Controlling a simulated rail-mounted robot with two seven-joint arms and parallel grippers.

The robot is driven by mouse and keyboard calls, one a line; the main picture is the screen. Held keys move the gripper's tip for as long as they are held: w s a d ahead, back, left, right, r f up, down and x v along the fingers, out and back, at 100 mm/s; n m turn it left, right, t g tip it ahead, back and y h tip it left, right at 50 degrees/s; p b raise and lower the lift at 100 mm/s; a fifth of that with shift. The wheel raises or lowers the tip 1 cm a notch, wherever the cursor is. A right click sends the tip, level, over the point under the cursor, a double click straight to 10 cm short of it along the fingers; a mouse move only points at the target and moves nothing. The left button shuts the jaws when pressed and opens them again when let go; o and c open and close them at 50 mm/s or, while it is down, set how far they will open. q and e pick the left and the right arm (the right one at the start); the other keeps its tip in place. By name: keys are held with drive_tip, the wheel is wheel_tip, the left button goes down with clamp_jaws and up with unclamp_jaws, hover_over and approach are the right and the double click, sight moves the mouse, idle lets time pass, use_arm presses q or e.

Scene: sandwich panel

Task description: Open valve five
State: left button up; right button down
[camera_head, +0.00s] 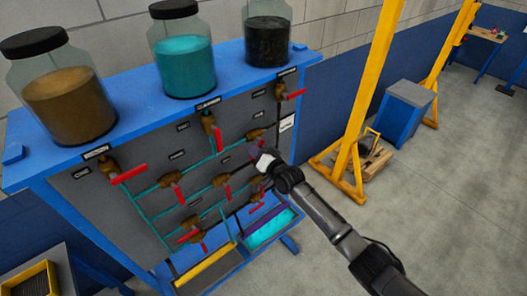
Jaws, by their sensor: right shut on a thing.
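The panel (88,200) is a grey board in a blue frame, with brass valves, red handles and teal pipes. Its labels are too small to read, so I cannot tell which valve is number five. My right gripper (263,160) is at the panel's right part, shut on a valve handle that it mostly hides. Red handles show around it: one at upper left (218,138), one at upper right (293,95), one at left (225,192) and one below (257,207). My left gripper is not in view.
Jars with brown (68,103), teal (186,65) and black (268,40) contents stand on the panel's top. Yellow (207,270) and purple (268,230) trays sit below. A yellow post frame (362,110) stands to the right.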

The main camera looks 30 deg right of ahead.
drive_tip(key=m, duration=0.1)
drive_tip(key=r+m, duration=0.1)
drive_tip(key=shift+a+m, duration=0.35)
drive_tip(key=shift+m, duration=0.05)
drive_tip(key=m, duration=0.1)
drive_tip(key=m+p, duration=0.1)
drive_tip(key=shift+s+a+r+m, duration=0.1)
drive_tip(key=shift+a+r+m, duration=0.1)
drive_tip(key=shift+r+m, duration=0.2)
drive_tip(key=m, duration=0.1)
drive_tip(key=r+m+p, duration=0.1)
drive_tip(key=m, duration=0.1)
drive_tip(key=shift+a+m, duration=0.15)
drive_tip(key=shift+m, duration=0.45)
drive_tip(key=shift+r+p, duration=0.1)
drive_tip(key=shift+p, duration=0.2)
drive_tip(key=c, duration=1.1)
unclamp_jaws()
drive_tip(key=shift+s, duration=0.1)
